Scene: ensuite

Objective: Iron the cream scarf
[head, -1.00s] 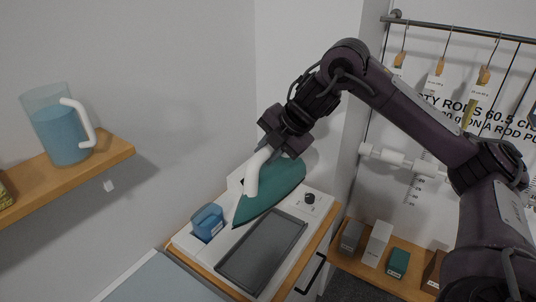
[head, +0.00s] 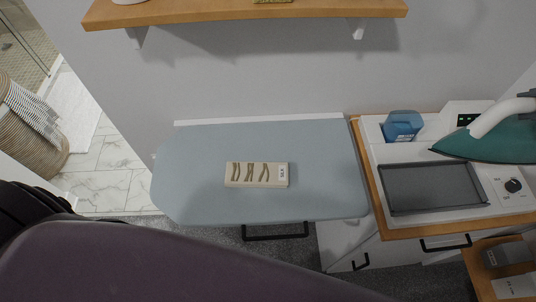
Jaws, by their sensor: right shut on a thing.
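The cream scarf (head: 245,175) lies folded in a small rectangle on the blue-grey ironing board (head: 200,150). It has brown wavy stripes and a white label at its right end that seems to read SILK. The iron (head: 490,142), with a green body and white handle, is at the right edge, over the back of the white ironing station (head: 450,206), its tip pointing left. My right gripper (head: 531,94) barely shows at the right edge, shut on the iron's handle; most of it is out of frame. My left gripper is not in view.
The station has a dark grey rest plate (head: 432,188), a blue water tank (head: 403,125) and a dial (head: 513,185). A wooden shelf (head: 240,12) juts from the wall above the board. A woven basket (head: 30,135) stands far left. The board around the scarf is clear.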

